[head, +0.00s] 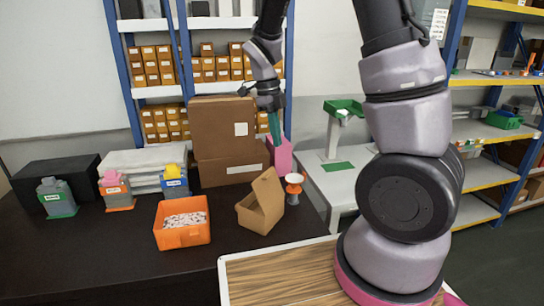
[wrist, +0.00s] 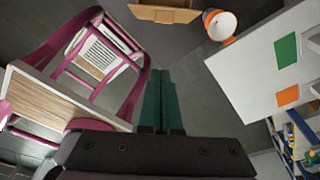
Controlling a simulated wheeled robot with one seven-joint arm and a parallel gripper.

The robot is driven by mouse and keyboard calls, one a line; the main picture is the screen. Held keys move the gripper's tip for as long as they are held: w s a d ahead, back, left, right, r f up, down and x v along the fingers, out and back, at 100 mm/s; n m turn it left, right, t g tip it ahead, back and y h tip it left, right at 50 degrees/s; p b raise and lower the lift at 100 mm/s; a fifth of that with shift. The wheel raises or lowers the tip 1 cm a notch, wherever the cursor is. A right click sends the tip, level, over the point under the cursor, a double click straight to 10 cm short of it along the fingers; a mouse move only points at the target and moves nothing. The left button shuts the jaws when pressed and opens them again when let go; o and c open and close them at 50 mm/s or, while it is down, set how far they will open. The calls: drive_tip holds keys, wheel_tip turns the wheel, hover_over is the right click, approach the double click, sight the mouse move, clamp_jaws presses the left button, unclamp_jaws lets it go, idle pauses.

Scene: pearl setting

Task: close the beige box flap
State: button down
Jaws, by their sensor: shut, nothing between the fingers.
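The beige box (head: 256,215) stands on the dark table in the head view. Its flap (head: 268,189) stands raised and slanted, so the box is open. In the wrist view, part of the box (wrist: 163,13) shows at the top edge, cut off by the frame. My gripper (head: 276,142) is above the flap and apart from it, with its green fingers pointing down in front of the pink block. In the wrist view the gripper (wrist: 160,78) has its fingers together, with nothing between them.
An orange bin (head: 182,237) of white pieces stands left of the box. An orange-and-white stand (head: 294,187) is close on its right. Large brown cartons (head: 224,130) and a pink block (head: 281,158) are behind. The table front left is clear.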

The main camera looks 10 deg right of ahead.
drive_tip(key=shift+w+a+f, duration=0.2)
drive_tip(key=shift+f, duration=1.6)
drive_tip(key=shift+w+a+f, duration=0.2)
drive_tip(key=shift+a+f, duration=0.05)
drive_tip(key=shift+f, duration=1.55)
drive_tip(key=shift+w+a+f, duration=0.2)
drive_tip(key=shift+f, duration=1.6)
